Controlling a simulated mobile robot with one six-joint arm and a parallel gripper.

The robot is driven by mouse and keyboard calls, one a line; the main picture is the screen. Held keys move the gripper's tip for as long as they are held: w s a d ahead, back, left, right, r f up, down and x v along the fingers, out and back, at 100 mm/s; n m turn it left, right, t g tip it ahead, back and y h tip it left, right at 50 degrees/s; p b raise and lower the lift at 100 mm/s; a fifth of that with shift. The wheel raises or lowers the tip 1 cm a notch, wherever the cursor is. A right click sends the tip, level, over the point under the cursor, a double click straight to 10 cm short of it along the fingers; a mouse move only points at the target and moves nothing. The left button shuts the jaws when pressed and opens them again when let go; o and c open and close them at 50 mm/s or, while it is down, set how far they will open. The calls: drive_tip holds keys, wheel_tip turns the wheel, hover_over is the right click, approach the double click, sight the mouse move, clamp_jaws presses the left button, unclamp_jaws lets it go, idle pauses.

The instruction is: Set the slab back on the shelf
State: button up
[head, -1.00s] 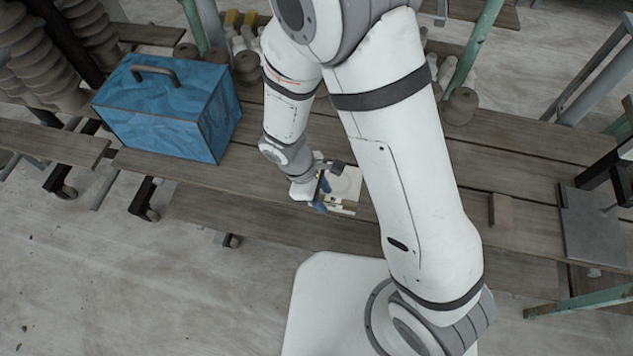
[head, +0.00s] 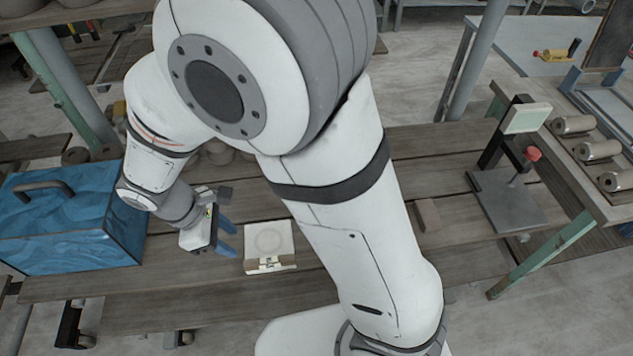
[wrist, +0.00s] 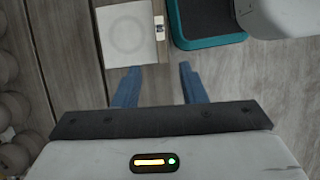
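The slab (head: 270,240) is a cream square with a faint round mark and a small label on its front edge. It lies flat on the grey wooden plank shelf (head: 200,284). The slab also shows at the top of the wrist view (wrist: 126,34). My gripper (head: 228,238) is just left of the slab in the head view, apart from it. In the wrist view its two blue fingers (wrist: 157,85) are spread with only bare plank between them, and the slab lies beyond their tips.
A blue box (head: 75,225) with a handle stands at the left. A stand with a red knob on a grey plate (head: 507,202) and a small brown block (head: 427,215) are at the right. A teal-rimmed dark bin (wrist: 208,43) is near the slab in the wrist view.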

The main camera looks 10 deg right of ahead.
drive_tip(key=d+r+m+t+y, duration=0.1)
drive_tip(key=d+r+m, duration=0.4)
drive_tip(key=d, duration=0.3)
drive_tip(key=s+d+r+m+t+y, duration=0.1)
drive_tip(key=d+r+m+y, duration=0.1)
drive_tip(key=d+r+m, duration=0.3)
drive_tip(key=s+d+r+m+t+y, duration=0.1)
drive_tip(key=d+r+m, duration=0.4)
drive_tip(key=d, duration=0.6)
drive_tip(key=shift+s+m+t, duration=0.15)
drive_tip(key=shift+m+t, duration=0.25)
drive_tip(key=shift+m, duration=0.5)
drive_tip(key=shift+r, duration=0.15)
